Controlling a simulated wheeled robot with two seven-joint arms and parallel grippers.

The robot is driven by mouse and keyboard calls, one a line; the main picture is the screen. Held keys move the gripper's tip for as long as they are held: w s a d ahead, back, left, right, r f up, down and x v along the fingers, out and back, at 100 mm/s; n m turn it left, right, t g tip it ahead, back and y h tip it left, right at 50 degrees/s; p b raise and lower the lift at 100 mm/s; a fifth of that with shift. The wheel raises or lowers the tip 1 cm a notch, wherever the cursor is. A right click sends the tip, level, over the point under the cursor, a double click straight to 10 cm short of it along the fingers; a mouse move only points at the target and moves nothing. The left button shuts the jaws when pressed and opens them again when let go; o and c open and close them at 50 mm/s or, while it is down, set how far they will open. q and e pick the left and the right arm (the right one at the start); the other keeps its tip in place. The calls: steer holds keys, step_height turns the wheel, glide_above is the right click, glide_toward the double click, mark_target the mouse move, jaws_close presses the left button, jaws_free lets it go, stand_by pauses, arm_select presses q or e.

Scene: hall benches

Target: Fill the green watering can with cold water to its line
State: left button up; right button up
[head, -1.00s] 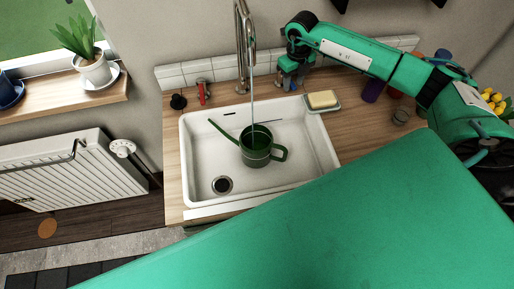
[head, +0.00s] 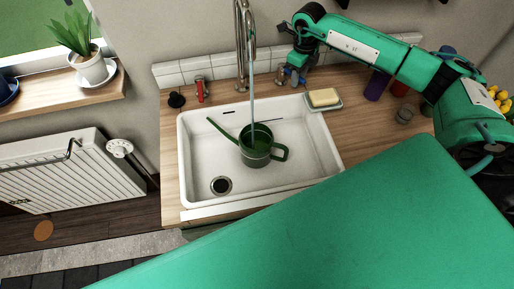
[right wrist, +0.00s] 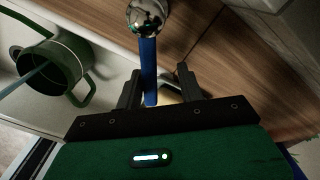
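The green watering can (head: 256,149) stands upright in the white sink, its spout toward the left and its handle toward the right. A thin water stream (head: 252,100) runs from the tall tap (head: 243,40) into its open top. The can also shows in the right wrist view (right wrist: 83,92), with a pale line around it; I cannot tell the water level against that line. My right gripper (head: 292,82) is at the blue tap lever (right wrist: 148,72). Its fingers (right wrist: 160,88) stand apart on either side of the lever, with a gap visible. My left gripper is out of view.
The white sink (head: 205,160) has a drain at its front left. A red tap lever (head: 201,92) stands behind it at left. A soap bar (head: 323,97) lies on a dish at the sink's right rim. Purple and red vessels (head: 377,86) stand farther right.

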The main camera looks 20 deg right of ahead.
steer(key=shift+w+d+f+n+b, duration=0.15)
steer(key=shift+d+n+b, duration=0.1)
steer(key=shift+n, duration=0.25)
steer(key=shift+w+d+r+n+b, duration=0.15)
steer(key=shift+d+n+b, duration=0.1)
steer(key=shift+n, duration=0.25)
steer(key=shift+s+a+m+p, duration=0.2)
steer(key=shift+a+m+p, duration=0.15)
steer(key=shift+m, duration=0.25)
steer(key=shift+s+a+m, duration=0.2)
steer(key=shift+a+m, duration=0.25)
steer(key=shift+m, duration=0.45)
stand_by(5.5)
